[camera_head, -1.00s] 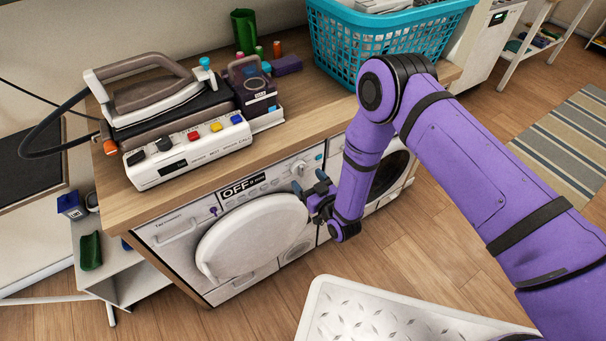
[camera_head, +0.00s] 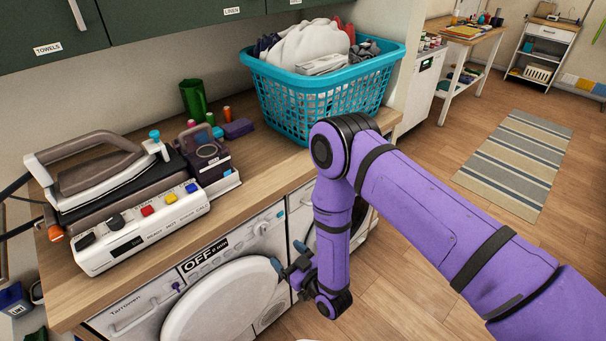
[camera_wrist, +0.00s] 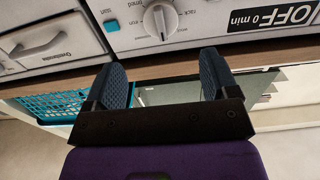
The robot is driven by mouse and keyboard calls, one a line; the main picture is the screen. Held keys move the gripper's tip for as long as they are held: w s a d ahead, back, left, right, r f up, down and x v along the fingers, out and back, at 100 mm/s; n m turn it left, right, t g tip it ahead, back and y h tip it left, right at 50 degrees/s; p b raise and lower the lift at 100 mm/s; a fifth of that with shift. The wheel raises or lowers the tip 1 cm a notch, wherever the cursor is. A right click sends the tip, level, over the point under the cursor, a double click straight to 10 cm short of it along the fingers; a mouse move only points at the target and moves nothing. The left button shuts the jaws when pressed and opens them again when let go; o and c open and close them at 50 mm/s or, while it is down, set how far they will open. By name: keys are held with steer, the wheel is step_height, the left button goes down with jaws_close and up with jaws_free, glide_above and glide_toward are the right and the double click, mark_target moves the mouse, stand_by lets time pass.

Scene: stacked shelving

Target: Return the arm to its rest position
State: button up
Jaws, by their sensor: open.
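My gripper (camera_head: 290,272) is at the end of my purple arm, in front of the machines under the counter and beside the right edge of a white round door (camera_head: 222,305). In the wrist view my gripper (camera_wrist: 165,85) shows two dark blue pads spread apart with nothing between them. Beyond the pads is a washer's control panel (camera_wrist: 205,20) with a knob, a start button and a display reading OFF. I cannot tell whether a finger touches the door in the head view.
A wooden counter (camera_head: 235,210) carries an iron (camera_head: 95,165), a white button panel (camera_head: 145,225) and a teal laundry basket (camera_head: 318,100). Green cabinets (camera_head: 170,15) hang above. A striped rug (camera_head: 515,160) lies on the open floor at the right.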

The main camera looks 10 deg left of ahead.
steer(key=w+d+r+h, duration=0.2)
steer(key=w+r, duration=0.5)
steer(key=r, duration=0.2)
steer(key=w+d+r+h, duration=0.2)
steer(key=w+r, duration=0.5)
steer(key=r, duration=0.3)
steer(key=w+d+r+m+g+h, duration=0.1)
steer(key=d+r+m+h, duration=0.1)
steer(key=d+r, duration=0.65)
steer(key=d+r+m+h, duration=0.1)
steer(key=d+r+h, duration=0.2)
steer(key=d+r, duration=0.55)
steer(key=s+d+r+m+g+h, duration=0.2)
steer(key=s+d+r+m+h, duration=0.15)
steer(key=s+d+r, duration=1.05)
steer(key=s+d+r+m+g, duration=0.1)
steer(key=s+d+r, duration=0.1)
steer(key=s, duration=0.8)
steer(key=s+d+r+m+g+h, duration=0.1)
steer(key=s+d+r+m+g, duration=0.1)
steer(key=s, duration=0.7)
steer(key=shift+s+d+r, duration=0.3)
steer(key=shift+s+d, duration=0.1)
steer(key=shift+d, duration=0.5)
